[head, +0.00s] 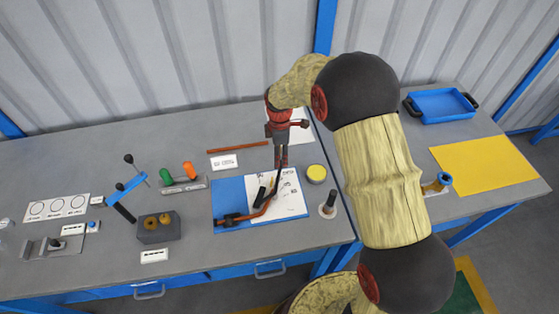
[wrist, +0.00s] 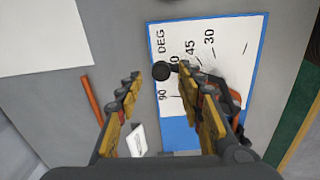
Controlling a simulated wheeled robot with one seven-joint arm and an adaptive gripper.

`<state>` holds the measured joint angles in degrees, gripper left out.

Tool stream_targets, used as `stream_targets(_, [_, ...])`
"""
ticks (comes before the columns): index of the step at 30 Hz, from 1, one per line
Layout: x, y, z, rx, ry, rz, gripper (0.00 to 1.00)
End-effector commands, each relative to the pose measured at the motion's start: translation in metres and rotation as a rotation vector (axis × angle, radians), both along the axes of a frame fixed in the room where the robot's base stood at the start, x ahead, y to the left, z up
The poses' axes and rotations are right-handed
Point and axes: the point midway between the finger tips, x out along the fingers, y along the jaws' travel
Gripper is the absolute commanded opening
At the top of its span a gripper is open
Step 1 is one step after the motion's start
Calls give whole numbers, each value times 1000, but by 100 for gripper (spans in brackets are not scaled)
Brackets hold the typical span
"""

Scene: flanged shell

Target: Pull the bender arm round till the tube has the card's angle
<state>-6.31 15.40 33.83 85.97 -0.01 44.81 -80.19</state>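The bender sits on a blue board (head: 226,190) with a white degree scale (head: 288,200). In the wrist view the scale (wrist: 225,60) reads DEG, 30, 45 and 90; another number is partly covered. A copper tube (head: 244,215) lies across the bender, and part of the bender arm shows as a black handle (head: 261,194). A black round knob (wrist: 160,71) appears between my fingers. My gripper (head: 283,163) points down over the board; its fingers (wrist: 158,82) are apart. A small white card (head: 224,162) stands behind the board, its print too small to read.
A straight copper rod (head: 238,147) lies behind the card. A yellow-topped round tin (head: 316,173) and a dark-handled post (head: 328,204) stand right of the board. Green and orange handles (head: 187,170) and a grey block (head: 158,228) are left. A yellow mat (head: 485,163) and blue tray (head: 440,104) lie far right.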

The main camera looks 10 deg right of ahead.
Motion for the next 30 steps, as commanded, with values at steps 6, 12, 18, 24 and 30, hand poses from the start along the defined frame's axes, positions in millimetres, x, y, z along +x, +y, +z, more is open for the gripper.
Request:
stream_targets(6, [1, 0, 47, 1, -4, 0, 38])
stream_targets(12, [1, 0, 75, 0, -2, 0, 38])
stream_targets(18, [1, 0, 85, 0, -1, 0, 38])
stream_targets(24, [1, 0, 86, 0, -1, 0, 38])
stream_targets(30, [1, 0, 85, 0, -1, 0, 38])
